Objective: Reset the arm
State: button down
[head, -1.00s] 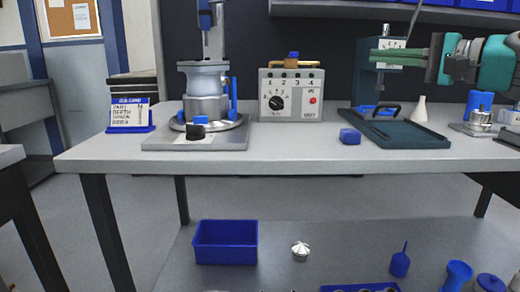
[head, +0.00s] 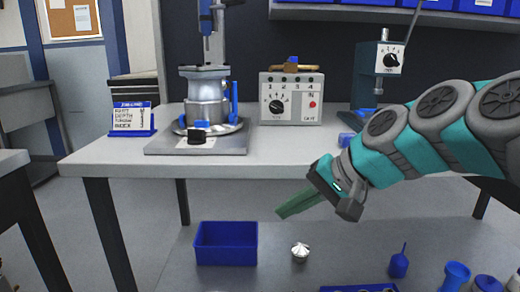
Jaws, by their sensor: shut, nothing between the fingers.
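My arm comes in from the right edge, with teal and grey links. My gripper (head: 283,213) hangs in front of the bench's front edge, below the tabletop and pointing down to the left. Its green fingers are together with nothing visible between them. In the picture it lies above a small silver cone-shaped part (head: 300,251) on the lower surface, apart from it.
The bench (head: 260,157) carries a fixture with a metal housing (head: 207,97), a control box (head: 291,97), a job card (head: 132,118) and a teal machine (head: 378,75). A blue bin (head: 226,243) and small blue parts (head: 398,263) are below. My arm hides the bench's right side.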

jog(key=s+d+f+n+g+h, duration=0.2)
jog(key=s+d+f+g+h, duration=0.1)
jog(key=s+f, duration=0.8)
jog(key=s+d+f+n+g+h+p, duration=0.1)
jog(key=s+d+f+g+h, duration=0.2)
jog(key=s+f, duration=0.8)
jog(key=s+d+h, duration=0.1)
jog(key=d+h, duration=0.1)
jog(key=d, duration=0.1)
jog(key=shift+s+d+f+n, duration=0.15)
jog(key=shift+s+d+n, duration=0.2)
jog(key=shift+s+n, duration=0.05)
